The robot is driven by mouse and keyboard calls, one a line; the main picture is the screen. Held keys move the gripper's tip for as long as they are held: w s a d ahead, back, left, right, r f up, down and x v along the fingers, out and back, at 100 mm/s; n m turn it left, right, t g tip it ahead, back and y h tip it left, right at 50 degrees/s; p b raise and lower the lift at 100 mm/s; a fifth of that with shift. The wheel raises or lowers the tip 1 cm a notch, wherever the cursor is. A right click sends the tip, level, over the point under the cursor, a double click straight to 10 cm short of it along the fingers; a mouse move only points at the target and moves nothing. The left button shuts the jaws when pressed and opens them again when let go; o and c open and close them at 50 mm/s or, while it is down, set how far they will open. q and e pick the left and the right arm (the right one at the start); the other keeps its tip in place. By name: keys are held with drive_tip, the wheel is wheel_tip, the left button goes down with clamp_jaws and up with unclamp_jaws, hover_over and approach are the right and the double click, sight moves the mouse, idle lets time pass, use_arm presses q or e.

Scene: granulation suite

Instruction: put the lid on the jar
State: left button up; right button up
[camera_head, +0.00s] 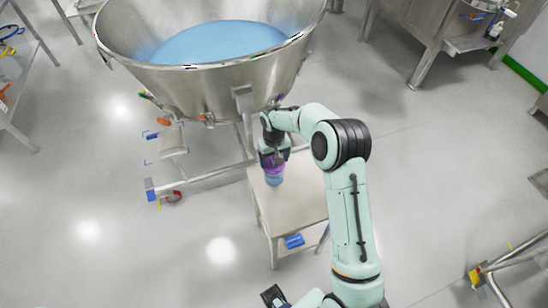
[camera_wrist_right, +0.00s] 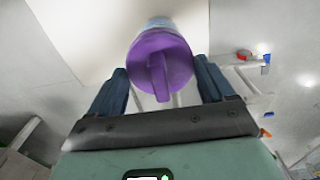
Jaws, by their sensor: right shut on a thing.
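The purple lid (camera_head: 272,160) is at the jaws of my right gripper (camera_head: 272,153), over the small table. In the right wrist view, the round lid (camera_wrist_right: 160,62) with its raised bar lies between the two dark fingers of the gripper (camera_wrist_right: 160,78). The jar (camera_head: 274,178) is bluish and stands upright near the table's left back corner, directly under the lid. A pale part of the jar (camera_wrist_right: 159,22) shows beyond the lid in the wrist view. The jar's mouth is hidden, so I cannot tell whether the lid is seated.
The small table (camera_head: 305,198) has a bare top right of the jar and a blue item (camera_head: 294,241) below. A large steel bowl (camera_head: 215,88) with blue contents stands close behind, on a wheeled frame (camera_head: 205,178). Open floor lies left and right.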

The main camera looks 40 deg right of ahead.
drive_tip(key=shift+f, duration=0.15)
drive_tip(key=o, duration=0.9)
wheel_tip(320, 180, up, 13)
drive_tip(key=shift+r+p, duration=0.2)
drive_tip(key=shift+p, duration=0.15)
